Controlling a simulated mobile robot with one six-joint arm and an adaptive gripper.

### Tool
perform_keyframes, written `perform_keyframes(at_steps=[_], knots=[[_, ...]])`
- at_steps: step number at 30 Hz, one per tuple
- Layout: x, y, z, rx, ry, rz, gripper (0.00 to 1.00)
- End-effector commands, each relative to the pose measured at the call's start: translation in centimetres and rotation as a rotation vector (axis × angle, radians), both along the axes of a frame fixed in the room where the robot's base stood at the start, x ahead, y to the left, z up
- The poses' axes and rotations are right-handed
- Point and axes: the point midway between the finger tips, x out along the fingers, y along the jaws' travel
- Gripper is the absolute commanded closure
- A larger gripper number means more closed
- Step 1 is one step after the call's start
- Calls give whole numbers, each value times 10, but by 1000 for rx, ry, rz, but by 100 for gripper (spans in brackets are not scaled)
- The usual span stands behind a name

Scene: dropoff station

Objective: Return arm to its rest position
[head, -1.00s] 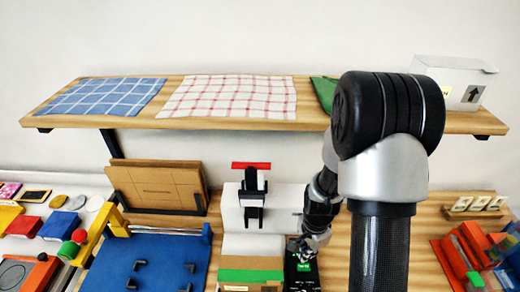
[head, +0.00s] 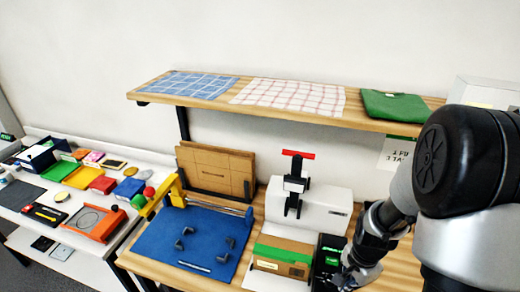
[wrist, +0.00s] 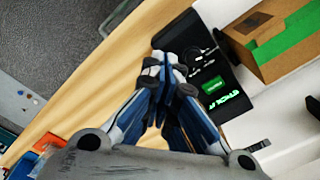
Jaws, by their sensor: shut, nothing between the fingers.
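My gripper (head: 345,280) is low at the right of the head view, just right of a black device with a green-lit screen (head: 328,262). In the wrist view my gripper (wrist: 166,66) is shut and empty, its blue-and-grey fingers drawn together. The fingertips appear beside the black device (wrist: 213,88); whether they touch it I cannot tell. My arm fills the right side of the head view and hides part of the bench there.
A cardboard box with green tape (head: 283,267) and a white press with a red handle (head: 325,207) stand left of my gripper. A blue mat (head: 190,240) lies further left. A wooden shelf (head: 372,124) with cloths hangs above. Bare wood (wrist: 75,105) borders the device.

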Motion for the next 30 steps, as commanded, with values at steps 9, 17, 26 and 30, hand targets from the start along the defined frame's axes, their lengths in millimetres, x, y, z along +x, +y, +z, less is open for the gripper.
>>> perform_keyframes(at_steps=[9,17,26,30], knots=[[-3,23,64,-39,-82,259,100],[-42,59,132,-109,-183,625,100],[-112,90,171,-215,-284,1026,100],[-133,96,175,-248,-308,1133,100]])
